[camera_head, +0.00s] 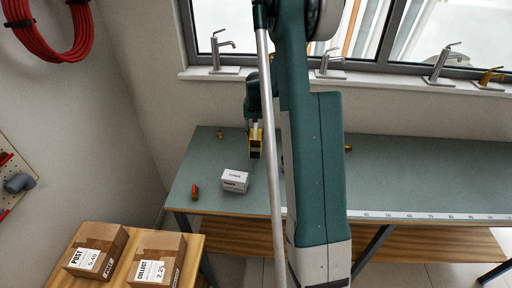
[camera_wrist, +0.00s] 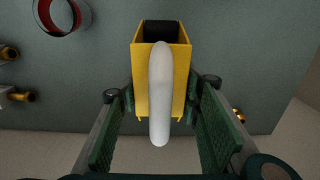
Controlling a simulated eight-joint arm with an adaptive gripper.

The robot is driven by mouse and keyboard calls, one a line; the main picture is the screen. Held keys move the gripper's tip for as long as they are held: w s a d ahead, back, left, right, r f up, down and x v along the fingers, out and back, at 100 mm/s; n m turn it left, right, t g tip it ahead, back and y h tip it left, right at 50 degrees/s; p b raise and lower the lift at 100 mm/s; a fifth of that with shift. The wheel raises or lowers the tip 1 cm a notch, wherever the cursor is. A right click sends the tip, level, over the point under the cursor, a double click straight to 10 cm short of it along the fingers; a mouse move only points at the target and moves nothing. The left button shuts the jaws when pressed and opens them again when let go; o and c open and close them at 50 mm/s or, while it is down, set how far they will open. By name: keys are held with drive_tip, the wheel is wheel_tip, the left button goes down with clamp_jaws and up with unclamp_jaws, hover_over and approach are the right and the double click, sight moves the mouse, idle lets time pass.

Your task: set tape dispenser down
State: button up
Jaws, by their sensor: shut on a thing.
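The tape dispenser (camera_wrist: 142,85) is a yellow body with a dark end and a rounded white part along its middle. In the wrist view it sits between the two green fingers of my gripper (camera_wrist: 160,108), which is shut on its sides. In the head view the yellow and black dispenser (camera_head: 256,150) hangs below my gripper (camera_head: 254,128), over the left part of the green-grey bench top (camera_head: 400,180). I cannot tell whether its underside touches the bench. My arm hides part of the bench to its right.
A white box (camera_head: 235,181) and a small red and brass item (camera_head: 195,192) are on the bench's left end. A brass fitting (camera_head: 220,133) is near the back. A red-lined ring (camera_wrist: 62,14) shows in the wrist view. Cartons (camera_head: 98,250) stand front left. The right bench looks mostly clear.

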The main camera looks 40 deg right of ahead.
sight(256, 124)
drive_tip(key=shift+f, duration=1)
drive_tip(key=shift+f, duration=0.15)
drive_tip(key=shift+f, duration=1.75)
drive_tip(key=shift+f, duration=0.15)
drive_tip(key=o, duration=1.1)
drive_tip(key=shift+o, duration=0.2)
drive_tip(key=shift+r, duration=0.2)
drive_tip(key=shift+r, duration=6)
